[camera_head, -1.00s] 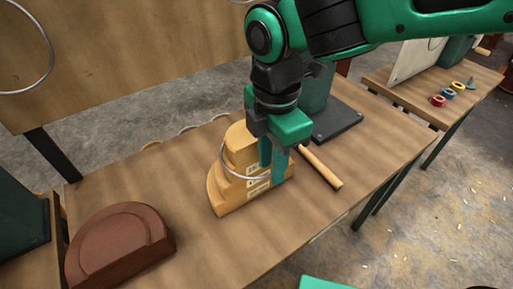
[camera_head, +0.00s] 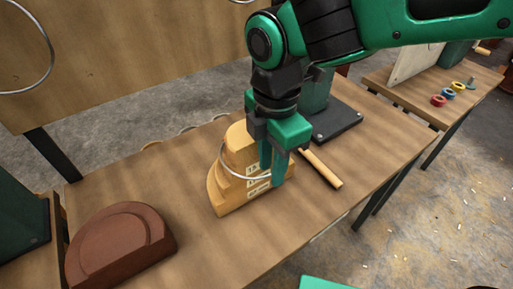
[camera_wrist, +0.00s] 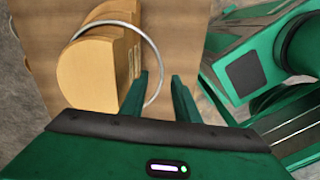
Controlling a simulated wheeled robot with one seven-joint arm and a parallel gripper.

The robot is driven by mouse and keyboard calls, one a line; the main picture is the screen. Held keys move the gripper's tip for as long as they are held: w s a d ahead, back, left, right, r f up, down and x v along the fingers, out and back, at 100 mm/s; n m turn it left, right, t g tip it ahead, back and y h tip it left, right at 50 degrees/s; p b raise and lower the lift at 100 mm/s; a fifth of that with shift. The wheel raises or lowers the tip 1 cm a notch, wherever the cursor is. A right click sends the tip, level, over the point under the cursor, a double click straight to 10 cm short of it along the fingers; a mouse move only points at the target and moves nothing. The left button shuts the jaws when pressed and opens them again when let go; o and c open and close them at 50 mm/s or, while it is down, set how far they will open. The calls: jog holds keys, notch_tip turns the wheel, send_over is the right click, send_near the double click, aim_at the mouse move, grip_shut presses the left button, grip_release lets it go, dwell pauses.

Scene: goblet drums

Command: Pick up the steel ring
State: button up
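The thin steel ring (camera_head: 223,160) hangs around a stepped, light wooden block (camera_head: 232,190) with pale labels on its steps. The block stands on the workbench. My gripper (camera_head: 273,182) points down at the block's right side, beside the ring's right part. In the wrist view, my gripper (camera_wrist: 162,82) shows two green fingers with a gap between them. The right side of the ring (camera_wrist: 160,62) passes into that gap and runs behind the left finger. I cannot tell whether a finger touches the ring.
A wooden-handled tool (camera_head: 322,168) lies just right of my gripper. A reddish-brown stepped block (camera_head: 118,245) stands at the front left. A dark base plate (camera_head: 338,122) is behind. The bench (camera_head: 290,215) is clear in front. Another bench holds coloured rings (camera_head: 447,94).

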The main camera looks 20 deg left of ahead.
grip_shut()
dwell(1.4)
